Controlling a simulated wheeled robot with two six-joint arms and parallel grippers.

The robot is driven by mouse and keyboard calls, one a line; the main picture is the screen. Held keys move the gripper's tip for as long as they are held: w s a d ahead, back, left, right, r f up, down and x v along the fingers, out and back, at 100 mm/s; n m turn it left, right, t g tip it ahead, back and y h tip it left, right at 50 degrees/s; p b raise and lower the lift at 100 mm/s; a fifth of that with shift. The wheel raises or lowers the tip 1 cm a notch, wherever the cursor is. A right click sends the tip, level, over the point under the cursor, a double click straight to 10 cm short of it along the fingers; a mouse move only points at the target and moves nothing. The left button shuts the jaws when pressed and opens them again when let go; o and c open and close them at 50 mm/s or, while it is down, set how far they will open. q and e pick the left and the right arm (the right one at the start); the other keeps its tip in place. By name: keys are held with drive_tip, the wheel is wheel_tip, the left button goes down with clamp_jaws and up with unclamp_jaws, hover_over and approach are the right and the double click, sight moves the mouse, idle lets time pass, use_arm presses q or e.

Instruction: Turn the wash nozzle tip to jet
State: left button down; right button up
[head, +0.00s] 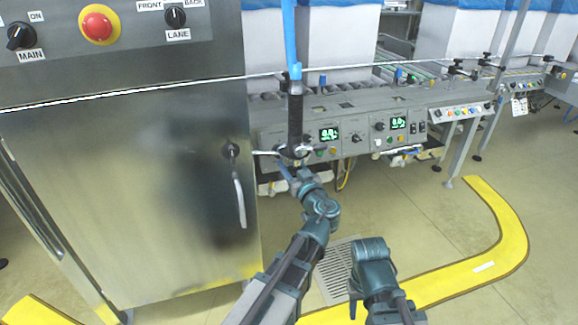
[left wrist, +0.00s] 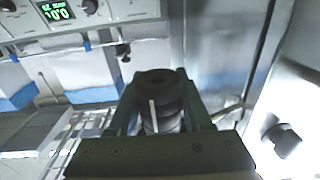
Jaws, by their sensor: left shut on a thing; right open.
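The wash nozzle (head: 295,118) is a black grip hanging upright on a blue hose in front of the control panel. Its lower end meets my left gripper (head: 293,165), which is small and partly hidden there. In the left wrist view the black ribbed round nozzle tip (left wrist: 160,88) sits between the jaws of the left gripper (left wrist: 160,118), which are shut on it. A pale line marks the side of the tip. The setting is not readable. My right gripper (head: 372,250) is low and right of the nozzle, apart from it; it is open and empty.
A steel cabinet (head: 120,180) with a door handle (head: 240,200) stands close on the left. A conveyor control panel (head: 350,135) with knobs and green displays is behind the nozzle. A floor drain (head: 335,272) and yellow floor stripe (head: 505,235) lie below.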

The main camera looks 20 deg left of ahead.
use_arm(q)
drive_tip(key=shift+w+d+m+t+h, duration=0.1)
drive_tip(key=shift+d+m+t+h, duration=0.1)
drive_tip(key=shift+m+t+h, duration=0.65)
drive_tip(key=shift+w+d+m+t+h, duration=0.15)
drive_tip(key=shift+m+t+h, duration=0.3)
drive_tip(key=shift+m+h, duration=0.75)
drive_tip(key=shift+n+h, duration=0.25)
drive_tip(key=shift+h, duration=0.1)
drive_tip(key=shift+c, duration=1.6)
unclamp_jaws()
drive_tip(key=shift+s, duration=0.15)
